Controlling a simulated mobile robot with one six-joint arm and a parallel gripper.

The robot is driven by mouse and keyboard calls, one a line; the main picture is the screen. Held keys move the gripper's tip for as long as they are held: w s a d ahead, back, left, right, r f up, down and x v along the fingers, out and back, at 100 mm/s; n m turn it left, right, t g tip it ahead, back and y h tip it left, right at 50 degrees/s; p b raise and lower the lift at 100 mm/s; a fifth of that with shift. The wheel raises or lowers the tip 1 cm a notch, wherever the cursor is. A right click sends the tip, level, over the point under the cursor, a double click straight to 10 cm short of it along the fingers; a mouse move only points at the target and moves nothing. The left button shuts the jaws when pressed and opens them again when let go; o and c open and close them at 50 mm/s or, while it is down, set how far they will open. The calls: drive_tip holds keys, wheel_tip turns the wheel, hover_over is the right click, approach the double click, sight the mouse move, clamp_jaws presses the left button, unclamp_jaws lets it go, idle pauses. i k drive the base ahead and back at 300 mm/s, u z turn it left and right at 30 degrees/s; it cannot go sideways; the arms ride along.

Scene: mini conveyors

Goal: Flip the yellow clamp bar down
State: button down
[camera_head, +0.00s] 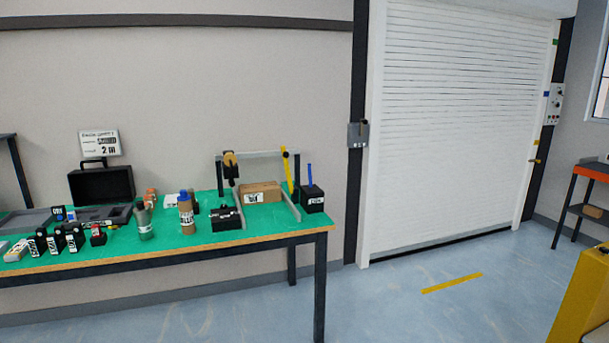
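The yellow clamp bar (287,170) stands nearly upright near the right end of the green-topped table. It is at the right side of a small grey-framed fixture (262,155) and tilts slightly. A brown cardboard box (260,191) sits within the fixture, to the left of the bar. The bar's lower end and hinge are too small to make out. My gripper is not in view.
A black box (312,200) with a blue-topped item stands right of the bar. A black case (102,186), bottles (187,214) and several small items crowd the table (200,249) to the left. Open floor (400,307) lies right of the table.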

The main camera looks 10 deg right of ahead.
sight(284, 154)
drive_tip(key=z, duration=0.05)
drive_tip(key=k, duration=0.2)
drive_tip(key=u, duration=0.2)
drive_tip(key=i, duration=0.9)
drive_tip(key=z, duration=4.15)
drive_tip(key=i, duration=0.05)
drive_tip(key=u, duration=2.9)
